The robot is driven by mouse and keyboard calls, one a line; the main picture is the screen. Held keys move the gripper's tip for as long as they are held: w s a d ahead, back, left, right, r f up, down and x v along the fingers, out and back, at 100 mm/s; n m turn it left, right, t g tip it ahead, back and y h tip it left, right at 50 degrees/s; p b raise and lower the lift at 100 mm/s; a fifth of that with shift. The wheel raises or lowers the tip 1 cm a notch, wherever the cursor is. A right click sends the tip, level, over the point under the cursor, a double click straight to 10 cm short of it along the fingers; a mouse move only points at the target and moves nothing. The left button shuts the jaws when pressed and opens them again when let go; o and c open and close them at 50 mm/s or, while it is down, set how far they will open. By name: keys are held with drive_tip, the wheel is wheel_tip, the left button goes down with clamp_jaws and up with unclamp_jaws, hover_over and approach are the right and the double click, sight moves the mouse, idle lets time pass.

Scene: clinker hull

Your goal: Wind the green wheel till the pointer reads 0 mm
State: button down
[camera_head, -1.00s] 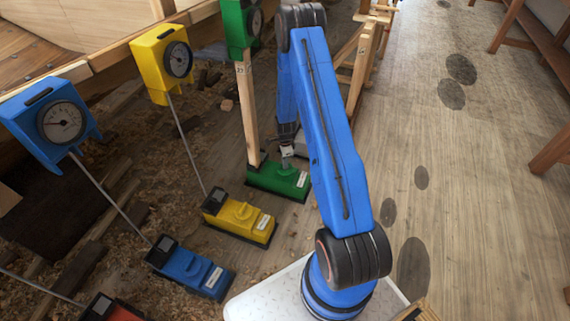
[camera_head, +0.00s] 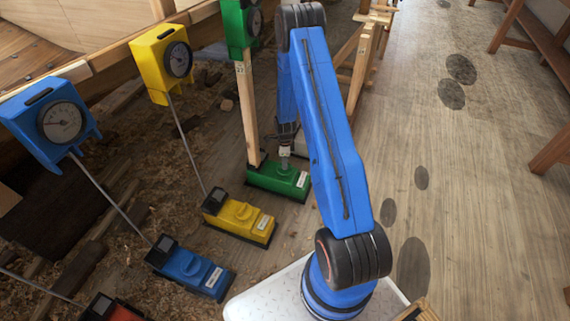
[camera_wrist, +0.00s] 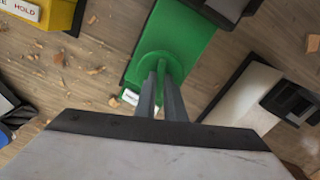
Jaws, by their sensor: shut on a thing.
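The green wheel (camera_wrist: 158,60) is a round knob with a raised grip bar on top of the green base unit (camera_head: 262,176). In the wrist view my gripper (camera_wrist: 161,72) points down at it, its two fingers shut on the bar. In the head view my gripper (camera_head: 285,158) stands upright over the base, and the wheel shows only in small part. The green gauge box (camera_head: 236,38) sits at the top of a wooden post above the base. My arm partly covers its dial (camera_head: 254,22), and the pointer reading cannot be made out.
A yellow unit (camera_head: 240,219) and a blue unit (camera_head: 190,271) stand to the left, with a yellow gauge (camera_head: 158,62) and a blue gauge (camera_head: 52,120) above them. A red unit (camera_head: 112,309) is at the bottom left.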

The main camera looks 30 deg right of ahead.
drive_tip(key=c, duration=1.8)
unclamp_jaws()
drive_tip(key=shift+c, duration=0.2)
wheel_tip(320, 180, up, 18)
drive_tip(key=shift+f, duration=0.25)
